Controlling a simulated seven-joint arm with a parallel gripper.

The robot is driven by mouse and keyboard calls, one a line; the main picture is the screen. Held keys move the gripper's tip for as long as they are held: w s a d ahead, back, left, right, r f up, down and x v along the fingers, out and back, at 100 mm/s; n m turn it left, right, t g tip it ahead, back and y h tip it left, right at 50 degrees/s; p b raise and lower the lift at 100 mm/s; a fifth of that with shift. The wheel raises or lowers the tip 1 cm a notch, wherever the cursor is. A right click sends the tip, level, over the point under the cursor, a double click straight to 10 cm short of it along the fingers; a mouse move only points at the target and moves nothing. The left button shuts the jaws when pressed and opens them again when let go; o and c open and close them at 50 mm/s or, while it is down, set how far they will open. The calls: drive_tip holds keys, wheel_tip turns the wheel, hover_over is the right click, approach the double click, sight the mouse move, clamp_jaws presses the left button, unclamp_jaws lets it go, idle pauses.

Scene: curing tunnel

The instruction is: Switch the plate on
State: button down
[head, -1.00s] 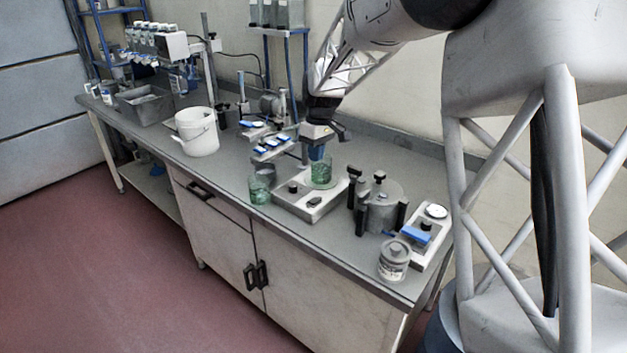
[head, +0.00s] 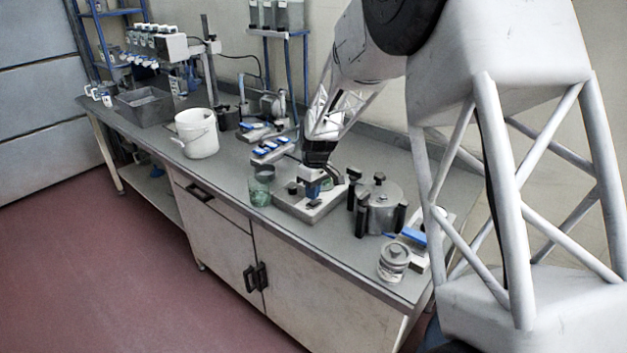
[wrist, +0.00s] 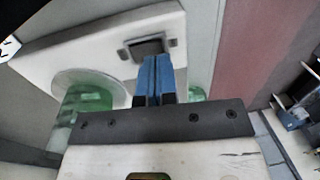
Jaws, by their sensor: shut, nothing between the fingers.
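The plate is a pale box-shaped unit (head: 295,209) on the bench, with a dark knob (head: 291,187) and a dark switch (head: 314,203) on its front part. My gripper (head: 313,193) is shut and empty, pointing down just above the plate near the switch. In the wrist view the blue fingertips (wrist: 154,75) are together, close to the dark recessed switch (wrist: 148,47); I cannot tell whether they touch it. The switch's position is unclear.
Another green beaker (head: 259,192) stands left of the plate. A grey metal pot with black handles (head: 381,212) is close on the right, with a lidded jar (head: 393,262) nearer the front edge. A white bucket (head: 197,134) stands further left.

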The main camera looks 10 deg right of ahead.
sight(318, 201)
drive_tip(key=shift+a+f, duration=0.1)
drive_tip(key=shift+f, duration=0.8)
drive_tip(key=shift+s+f, duration=0.1)
drive_tip(key=shift+f, duration=0.15)
drive_tip(key=shift+w+d+r, duration=0.3)
drive_tip(key=shift+w+d, duration=0.2)
drive_tip(key=shift+w, duration=0.05)
drive_tip(key=shift+r, duration=0.1)
wheel_tip(318, 201, up, 14)
drive_tip(key=w+d, duration=0.1)
idle(0.9)
